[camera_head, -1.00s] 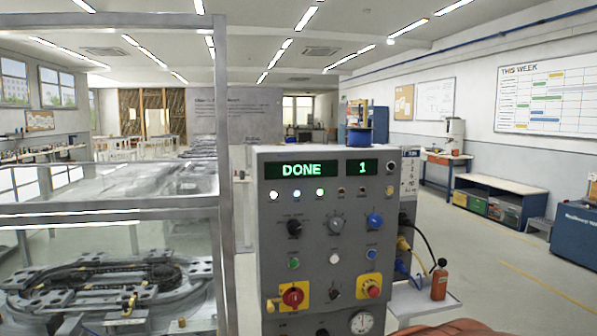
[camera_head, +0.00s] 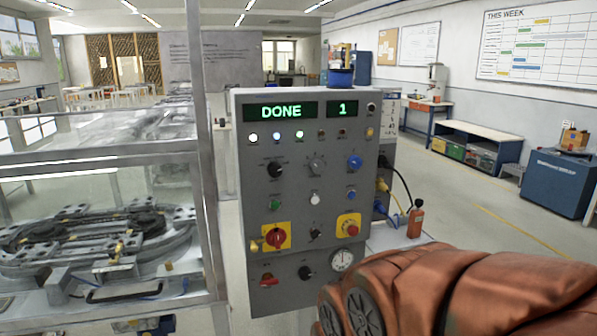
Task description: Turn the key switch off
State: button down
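The grey control panel (camera_head: 293,212) stands upright in the middle of the view. Its green displays read "DONE" and "1". A small dark switch (camera_head: 316,235) sits in the lower-middle row between two yellow plates; it looks like the key switch, but it is too small to tell its setting. A red rotary switch (camera_head: 275,237) is left of it and a red button (camera_head: 349,228) right of it, each on yellow. My orange arm fills the lower right, in front of and below the panel. My gripper is not in view.
Black (camera_head: 275,170) and blue (camera_head: 354,162) knobs are higher on the panel. A red handle (camera_head: 267,281) and a round gauge (camera_head: 342,260) are at its bottom. A metal-framed enclosure (camera_head: 205,170) with the track stands close at left. Open floor (camera_head: 480,225) lies to the right.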

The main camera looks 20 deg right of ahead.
aim_at(315, 233)
jog(key=u, duration=0.05)
jog(key=k, duration=0.6)
jog(key=u, duration=0.6)
jog(key=i, duration=0.95)
jog(key=z, duration=0.25)
